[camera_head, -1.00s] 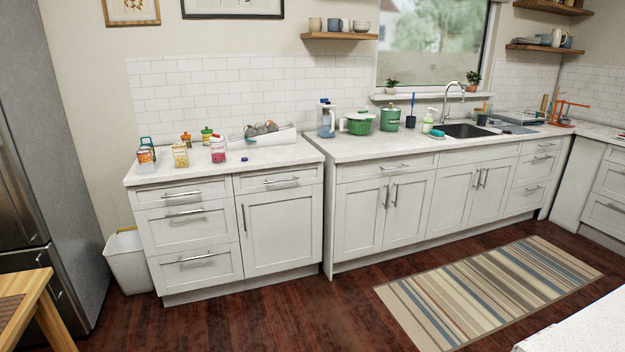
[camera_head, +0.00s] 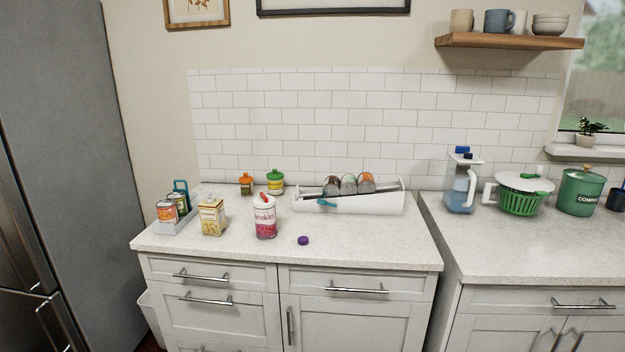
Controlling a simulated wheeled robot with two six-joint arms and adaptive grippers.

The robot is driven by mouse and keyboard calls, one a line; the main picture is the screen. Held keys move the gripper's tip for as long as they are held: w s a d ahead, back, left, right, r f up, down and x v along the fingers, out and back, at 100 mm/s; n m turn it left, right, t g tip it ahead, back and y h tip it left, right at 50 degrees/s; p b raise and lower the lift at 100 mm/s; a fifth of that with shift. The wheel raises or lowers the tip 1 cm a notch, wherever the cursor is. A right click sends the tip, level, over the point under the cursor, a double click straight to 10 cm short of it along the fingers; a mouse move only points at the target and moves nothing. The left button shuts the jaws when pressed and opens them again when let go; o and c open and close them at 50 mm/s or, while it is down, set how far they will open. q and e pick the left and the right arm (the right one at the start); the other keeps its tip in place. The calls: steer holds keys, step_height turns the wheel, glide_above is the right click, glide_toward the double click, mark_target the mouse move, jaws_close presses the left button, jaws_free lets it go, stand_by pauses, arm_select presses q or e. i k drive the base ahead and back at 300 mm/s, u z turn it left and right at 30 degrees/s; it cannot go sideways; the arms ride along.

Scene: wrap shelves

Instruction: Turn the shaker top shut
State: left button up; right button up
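A clear shaker-like container (camera_head: 264,217) with a pink label and pink contents stands upright on the left counter. It has a white top with a red piece on it that looks tilted; I cannot tell whether the top is open or shut. Two small jars stand behind it, one with an orange top (camera_head: 246,184) and one with a green and yellow top (camera_head: 275,182). Neither of my grippers is in view.
A small purple cap (camera_head: 303,240) lies right of the container. A yellowish carton (camera_head: 212,217) and a caddy of cans (camera_head: 172,209) stand to its left. A white rack (camera_head: 360,205) holds several jars behind. The counter's front strip is clear.

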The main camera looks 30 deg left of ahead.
mark_target(263, 201)
steer(key=i, duration=1.8)
steer(key=u, duration=1.35)
